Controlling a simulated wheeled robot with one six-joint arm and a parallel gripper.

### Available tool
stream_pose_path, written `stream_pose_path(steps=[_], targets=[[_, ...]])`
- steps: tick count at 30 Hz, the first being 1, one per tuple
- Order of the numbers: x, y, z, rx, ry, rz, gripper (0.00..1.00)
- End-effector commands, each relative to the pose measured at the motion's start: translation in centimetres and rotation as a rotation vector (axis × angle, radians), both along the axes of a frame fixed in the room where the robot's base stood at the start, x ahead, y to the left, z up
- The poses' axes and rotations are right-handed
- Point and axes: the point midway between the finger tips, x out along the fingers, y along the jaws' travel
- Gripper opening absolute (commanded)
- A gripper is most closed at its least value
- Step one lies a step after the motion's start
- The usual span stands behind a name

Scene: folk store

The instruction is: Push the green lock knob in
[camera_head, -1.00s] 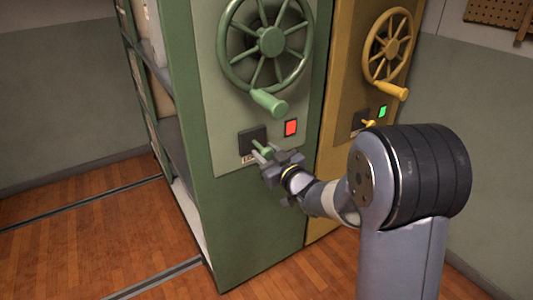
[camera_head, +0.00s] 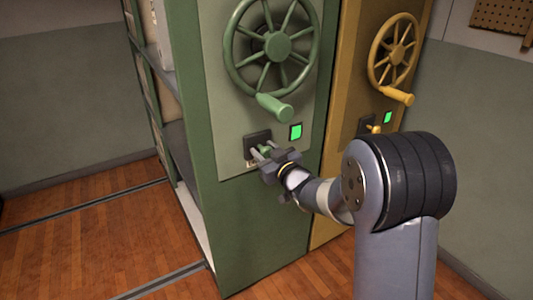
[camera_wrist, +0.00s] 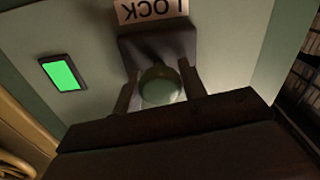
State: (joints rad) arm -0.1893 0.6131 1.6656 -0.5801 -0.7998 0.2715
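The green lock knob (camera_wrist: 161,86) sits at its dark mount (camera_wrist: 150,45) under the upside-down LOCK label in the wrist view. In the head view the knob (camera_head: 264,149) shows partly behind my gripper, on the front panel of the green cabinet (camera_head: 245,235). My gripper (camera_head: 259,155) is at the knob, its fingers apart on either side of it. In the wrist view the two fingers (camera_wrist: 159,88) flank the knob; I cannot tell if they touch it. The indicator (camera_head: 296,132) beside the knob is lit green.
A green handwheel (camera_head: 277,46) with a protruding handle (camera_head: 275,107) is just above my gripper. A yellow cabinet (camera_head: 333,205) with its own wheel (camera_head: 393,50) and yellow knob (camera_head: 375,128) stands to the right. Open wooden floor (camera_head: 80,240) lies to the left.

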Motion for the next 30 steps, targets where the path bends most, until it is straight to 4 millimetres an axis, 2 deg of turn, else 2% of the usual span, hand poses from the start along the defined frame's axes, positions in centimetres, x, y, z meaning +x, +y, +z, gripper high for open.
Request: stream_pose_path(steps=[1,7,17,20,30], targets=[[0.0,0.0,0.0,0.001,-0.001,0.0,0.44],[0.0,0.0,0.0,-0.001,0.001,0.001,0.59],[-0.5,-0.4,-0.1,-0.001,0.003,0.0,0.59],[-1.5,-1.0,0.0,-0.001,0.003,0.0,0.59],[-6.6,-4.5,0.0,-0.002,0.003,-0.002,0.59]])
